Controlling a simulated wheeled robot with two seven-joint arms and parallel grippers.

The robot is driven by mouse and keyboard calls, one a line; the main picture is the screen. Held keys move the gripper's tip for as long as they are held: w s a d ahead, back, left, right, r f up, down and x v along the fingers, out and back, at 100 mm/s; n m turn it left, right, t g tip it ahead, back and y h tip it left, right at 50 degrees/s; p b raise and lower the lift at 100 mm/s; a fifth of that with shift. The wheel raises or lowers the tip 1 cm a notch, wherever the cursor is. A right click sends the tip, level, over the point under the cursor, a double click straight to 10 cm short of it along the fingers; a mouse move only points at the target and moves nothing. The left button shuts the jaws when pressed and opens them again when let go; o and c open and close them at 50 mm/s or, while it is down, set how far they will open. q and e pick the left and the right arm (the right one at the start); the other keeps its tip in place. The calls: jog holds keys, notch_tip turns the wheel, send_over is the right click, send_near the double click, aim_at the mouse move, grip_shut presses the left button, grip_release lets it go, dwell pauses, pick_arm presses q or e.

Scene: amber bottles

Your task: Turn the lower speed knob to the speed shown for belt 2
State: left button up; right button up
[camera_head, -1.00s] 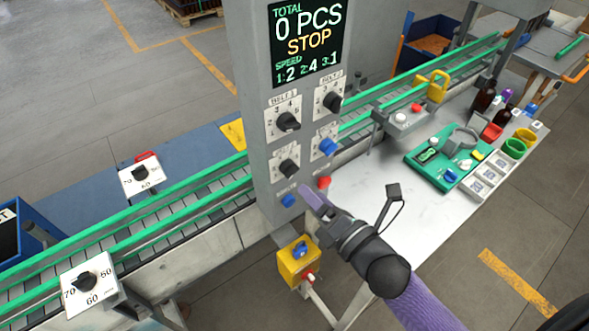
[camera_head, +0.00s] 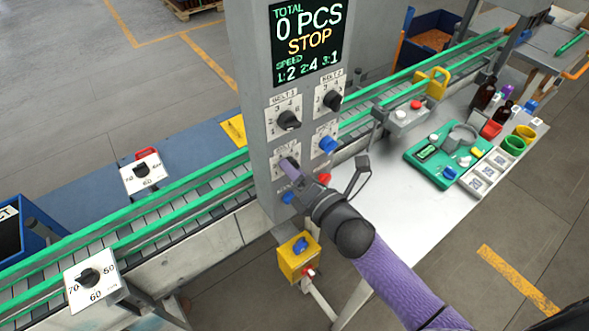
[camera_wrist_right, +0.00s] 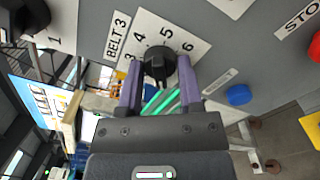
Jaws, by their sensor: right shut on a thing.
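The lower speed knob (camera_wrist_right: 157,62) is black and sits on a white dial plate (camera_wrist_right: 196,47) labelled BELT 3, with numbers 3, 4, 5 and 6 showing. My right gripper (camera_wrist_right: 160,75) is shut on this knob, with a purple finger on each side. In the head view my right gripper (camera_head: 288,164) reaches up to the panel and covers most of the knob. I cannot tell which number the knob points at. The display (camera_head: 306,42) reads 0 PCS, STOP, and speeds 1:2, 2:4, 3:1. My left gripper is not in view.
The Belt 1 knob (camera_head: 289,120) and Belt 2 knob (camera_head: 333,100) are above. A blue knob (camera_head: 328,144) is to the right, a blue button (camera_wrist_right: 238,95) close by. A red button (camera_head: 324,180) and yellow box (camera_head: 299,260) are lower. A conveyor runs behind.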

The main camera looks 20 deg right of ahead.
grip_shut()
jog(key=shift+m, duration=0.3)
jog(key=shift+m+p, duration=2.25)
jog(key=shift+m, duration=12.25)
